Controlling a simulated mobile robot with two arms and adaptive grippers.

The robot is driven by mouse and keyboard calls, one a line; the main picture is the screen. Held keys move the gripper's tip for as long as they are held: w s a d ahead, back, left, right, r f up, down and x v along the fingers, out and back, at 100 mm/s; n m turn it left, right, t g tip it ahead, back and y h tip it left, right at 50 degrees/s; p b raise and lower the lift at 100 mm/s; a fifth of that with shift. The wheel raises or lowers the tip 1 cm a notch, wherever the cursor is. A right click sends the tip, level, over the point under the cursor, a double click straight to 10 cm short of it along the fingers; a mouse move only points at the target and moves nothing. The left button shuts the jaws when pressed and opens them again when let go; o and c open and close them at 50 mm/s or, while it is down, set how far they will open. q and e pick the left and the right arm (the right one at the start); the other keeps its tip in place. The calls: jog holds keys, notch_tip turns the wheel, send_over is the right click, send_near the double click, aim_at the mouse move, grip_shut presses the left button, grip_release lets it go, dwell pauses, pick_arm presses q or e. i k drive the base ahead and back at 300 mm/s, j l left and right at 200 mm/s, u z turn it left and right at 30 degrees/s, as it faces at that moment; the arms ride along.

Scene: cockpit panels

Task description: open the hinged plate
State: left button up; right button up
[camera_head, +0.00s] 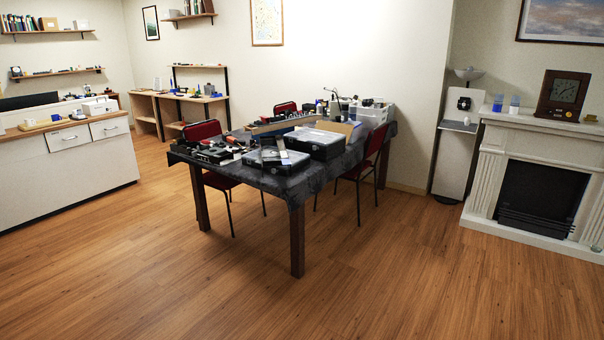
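I cannot pick out a hinged plate for certain. A dark-covered table (292,190) stands in the middle of the room, some distance from me. On it are a black box (315,141) with a pale top and a flatter black case (275,162) at the front edge. A thin grey upright piece (281,147) shows at the flat case; I cannot tell whether it is hinged. Neither of my grippers is in view.
Red chairs (201,131) stand around the table. A white counter (68,170) is at the left, and a wooden desk (190,100) stands behind. A white fireplace (484,168) with a clock (562,95) is at the right. The wooden floor (400,275) in front is clear.

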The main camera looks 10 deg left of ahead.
aim_at(219, 150)
jog(key=i+j+u, duration=0.25)
jog(key=i+u, duration=0.15)
jog(key=i+j+u, duration=0.1)
jog(key=i+u, duration=0.7)
jog(key=i+l+u, duration=0.2)
jog(key=i+u, duration=0.25)
jog(key=i+z, duration=0.1)
jog(key=i, duration=0.65)
jog(key=i+z, duration=0.15)
jog(key=i, duration=0.55)
jog(key=i+j+z, duration=0.1)
jog(key=i, duration=0.65)
